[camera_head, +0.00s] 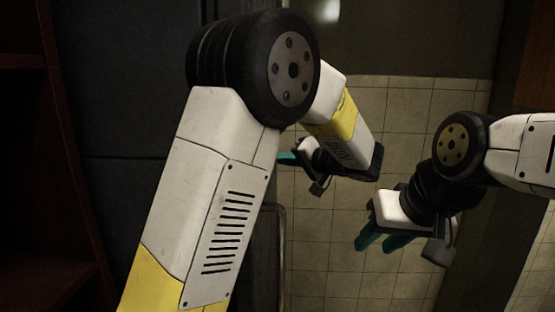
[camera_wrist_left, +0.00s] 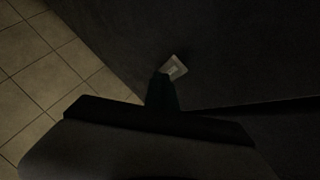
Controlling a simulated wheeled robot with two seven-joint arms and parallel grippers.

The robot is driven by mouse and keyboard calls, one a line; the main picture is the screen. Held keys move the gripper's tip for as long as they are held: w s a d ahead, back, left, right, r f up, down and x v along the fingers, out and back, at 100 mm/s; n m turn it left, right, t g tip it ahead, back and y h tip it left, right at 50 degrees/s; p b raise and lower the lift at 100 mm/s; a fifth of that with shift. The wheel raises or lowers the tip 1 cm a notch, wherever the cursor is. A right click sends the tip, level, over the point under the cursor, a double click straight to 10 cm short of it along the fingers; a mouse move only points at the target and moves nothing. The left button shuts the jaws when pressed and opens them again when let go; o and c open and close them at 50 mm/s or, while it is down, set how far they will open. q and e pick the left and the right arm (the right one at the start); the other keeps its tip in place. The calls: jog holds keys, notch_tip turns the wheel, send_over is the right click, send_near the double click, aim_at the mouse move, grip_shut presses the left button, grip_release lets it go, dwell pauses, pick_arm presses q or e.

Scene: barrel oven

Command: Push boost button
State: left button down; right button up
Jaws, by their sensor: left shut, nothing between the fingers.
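A small pale square plate (camera_wrist_left: 175,67), which may be the boost button, sits on a dark surface in the left wrist view. The dark shut fingers of my left gripper (camera_wrist_left: 162,90) point at it, and their tip overlaps its lower left edge in the picture. I cannot tell whether they touch it. In the head view my left gripper (camera_head: 287,158) reaches left with teal fingers towards the dark panel. The plate is not visible there, behind my left arm. My right gripper (camera_head: 382,242) hangs at the right, its two teal fingers apart and empty.
A tall dark panel (camera_head: 120,210) stands at the left, beside dark brown shelving (camera_head: 25,180). A metal rail (camera_head: 282,250) runs down near my left forearm. The tiled floor (camera_head: 325,250) is clear between the grippers. A dark post or wall edge stands at the right.

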pick_arm(q)
jog(key=shift+a, duration=0.2)
dwell(0.4)
jog(key=shift+d, duration=0.45)
jog(key=d, duration=0.6)
dwell(0.4)
jog(key=shift+d, duration=0.1)
